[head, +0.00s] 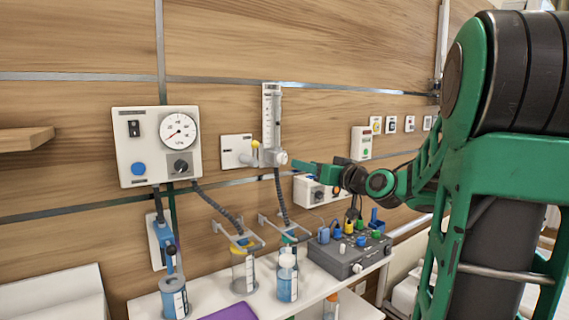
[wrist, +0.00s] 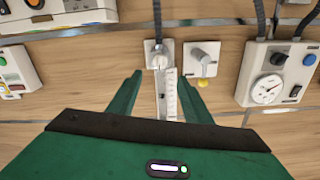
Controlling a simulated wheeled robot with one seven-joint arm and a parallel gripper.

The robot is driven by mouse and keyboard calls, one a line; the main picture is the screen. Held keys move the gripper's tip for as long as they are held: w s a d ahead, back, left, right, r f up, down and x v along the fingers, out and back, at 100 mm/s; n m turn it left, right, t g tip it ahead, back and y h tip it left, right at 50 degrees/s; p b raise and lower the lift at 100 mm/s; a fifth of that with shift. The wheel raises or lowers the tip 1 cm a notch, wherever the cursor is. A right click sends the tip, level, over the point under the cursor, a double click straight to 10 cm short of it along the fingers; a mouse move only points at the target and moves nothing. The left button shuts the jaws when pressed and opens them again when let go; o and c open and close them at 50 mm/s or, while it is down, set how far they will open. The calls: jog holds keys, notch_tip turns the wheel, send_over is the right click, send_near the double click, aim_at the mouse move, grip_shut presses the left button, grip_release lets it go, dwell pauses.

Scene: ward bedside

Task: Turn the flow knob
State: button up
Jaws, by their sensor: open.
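The flowmeter is a clear upright scaled tube (head: 271,115) on the wall in the head view. Its pale round flow knob (head: 281,157) sits at the tube's lower end. In the wrist view, which is upside down, the flow knob (wrist: 160,62) shows just beyond my fingertips, with the scaled tube (wrist: 166,98) running between the fingers. My gripper (head: 302,166) is open, its green fingers just right of the knob in the head view. In the wrist view my gripper (wrist: 162,78) has one finger on each side of the tube, with nothing held. Contact with the knob cannot be told.
A yellow-marked outlet (head: 254,146) is left of the knob. A suction gauge panel (head: 157,146) hangs further left. Below are hoses, jars and a grey control box (head: 345,258) on a white shelf (head: 262,310). A white wall unit (head: 316,190) is near my wrist.

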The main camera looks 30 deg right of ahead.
aim_at(286, 159)
jog(key=w, duration=1)
jog(key=shift+w+a, duration=0.2)
jog(key=shift+w, duration=0.2)
jog(key=c, duration=1)
jog(key=shift+c, duration=0.2)
jog(key=shift+n, duration=0.3)
jog(key=o, duration=1)
jog(key=shift+o, duration=0.2)
